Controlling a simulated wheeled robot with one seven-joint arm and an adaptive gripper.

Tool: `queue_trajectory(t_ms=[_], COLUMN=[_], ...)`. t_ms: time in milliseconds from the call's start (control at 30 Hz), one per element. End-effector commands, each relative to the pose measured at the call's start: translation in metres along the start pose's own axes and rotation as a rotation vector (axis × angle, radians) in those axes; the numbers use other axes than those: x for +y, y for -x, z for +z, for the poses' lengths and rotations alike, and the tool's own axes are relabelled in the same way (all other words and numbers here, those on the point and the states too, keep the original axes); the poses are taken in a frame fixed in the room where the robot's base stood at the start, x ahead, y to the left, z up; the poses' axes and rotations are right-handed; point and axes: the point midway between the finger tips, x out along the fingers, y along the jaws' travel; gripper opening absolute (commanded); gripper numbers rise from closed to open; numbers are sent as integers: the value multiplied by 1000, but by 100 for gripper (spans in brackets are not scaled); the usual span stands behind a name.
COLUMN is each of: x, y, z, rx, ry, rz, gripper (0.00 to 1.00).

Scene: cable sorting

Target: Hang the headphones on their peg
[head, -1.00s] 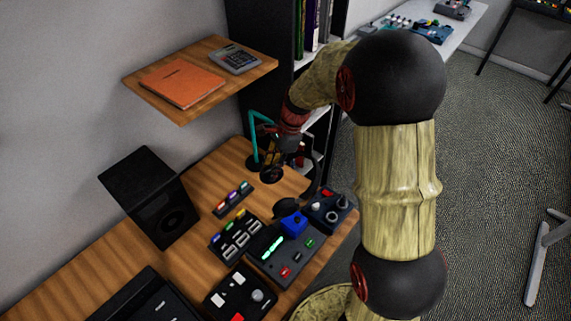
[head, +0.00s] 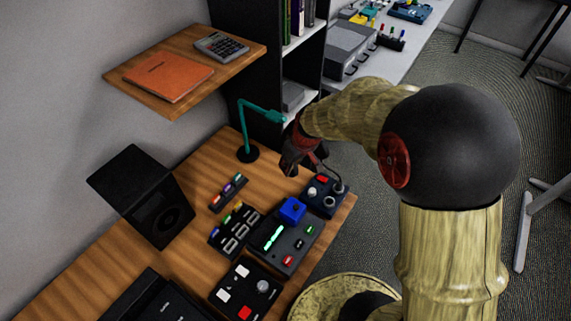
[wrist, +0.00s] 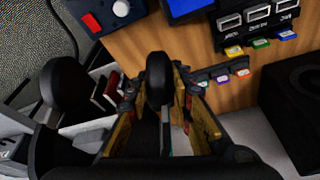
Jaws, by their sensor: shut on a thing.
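My gripper (head: 303,150) is above the back right of the wooden desk, right of a teal stand. In the wrist view the jaws (wrist: 157,90) are shut on the dark headphones. One rounded black ear cup (wrist: 158,75) shows between the fingers and another (wrist: 65,85) to the left; the band is mostly hidden. In the head view the headphones (head: 290,163) are small and dark, held clear of the desk. The teal stand (head: 243,125) has a bent arm and a round black base. I cannot clearly make out a peg.
Below the gripper are a console with knobs (head: 325,196) and a mixer with a blue block (head: 292,211). A rack of coloured plugs (head: 228,192) and a black speaker (head: 143,197) stand left. A wooden shelf (head: 150,99) overhangs the back; a dark bookcase (head: 238,60) stands behind.

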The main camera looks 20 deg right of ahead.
Motion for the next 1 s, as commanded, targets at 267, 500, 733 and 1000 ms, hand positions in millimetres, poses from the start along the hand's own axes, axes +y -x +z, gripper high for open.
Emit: queue_trajectory(t_ms=[267, 500, 733, 1000], x=[14, 21, 20, 17], y=[-2, -4, -4, -6], z=[3, 3, 3, -4], rx=[93, 183, 248, 257], ry=[166, 281, 320, 324], rz=[-64, -120, -148, -152], gripper=[0, 0, 0, 0])
